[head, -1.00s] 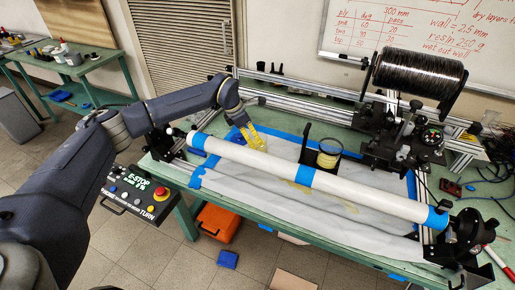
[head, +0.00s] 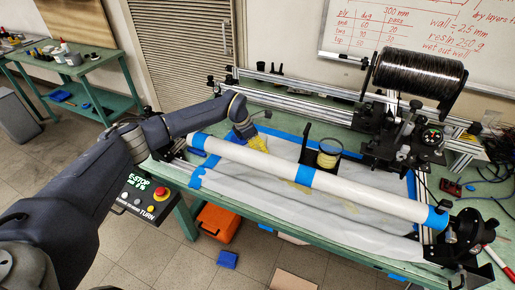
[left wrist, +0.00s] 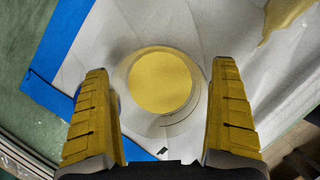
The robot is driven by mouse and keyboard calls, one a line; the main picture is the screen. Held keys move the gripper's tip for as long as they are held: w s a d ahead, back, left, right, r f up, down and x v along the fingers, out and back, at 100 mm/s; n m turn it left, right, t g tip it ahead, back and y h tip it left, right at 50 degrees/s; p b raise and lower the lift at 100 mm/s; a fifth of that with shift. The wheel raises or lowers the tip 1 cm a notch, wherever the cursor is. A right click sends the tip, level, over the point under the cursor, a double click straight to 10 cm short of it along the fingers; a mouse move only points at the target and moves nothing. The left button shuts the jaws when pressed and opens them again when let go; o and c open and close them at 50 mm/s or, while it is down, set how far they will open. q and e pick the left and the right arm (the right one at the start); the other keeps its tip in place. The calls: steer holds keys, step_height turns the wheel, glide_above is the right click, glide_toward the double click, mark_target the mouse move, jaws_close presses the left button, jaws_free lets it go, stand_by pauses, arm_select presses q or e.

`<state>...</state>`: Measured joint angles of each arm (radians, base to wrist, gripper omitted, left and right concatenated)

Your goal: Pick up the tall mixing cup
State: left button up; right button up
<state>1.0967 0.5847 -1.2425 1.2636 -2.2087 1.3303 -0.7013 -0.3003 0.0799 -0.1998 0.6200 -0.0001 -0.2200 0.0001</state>
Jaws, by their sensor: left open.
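In the left wrist view, a round clear cup (left wrist: 160,82) with yellow liquid is seen from above, standing on the white sheet (left wrist: 185,30). My left gripper (head: 257,148) is open over the far left part of the sheet in the head view. Its yellow ridged fingers lie on either side of the cup in the left wrist view, with a visible gap on both sides. I cannot make out this cup in the head view, where the gripper and the white tube (head: 345,189) cover that area. The cup's height cannot be judged from above. My right gripper is not in view.
The white tube with blue tape bands runs across the bench in front of the gripper. A second clear vessel with amber contents (head: 328,155) stands to the right, beside a black upright plate (head: 305,146). A black fibre spool (head: 418,76) is at the back right.

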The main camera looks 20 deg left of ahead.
arm_select(q)
steer(key=shift+r, duration=0.1)
steer(key=c, duration=1.6)
steer(key=shift+o, duration=0.2)
steer(key=shift+r, duration=0.1)
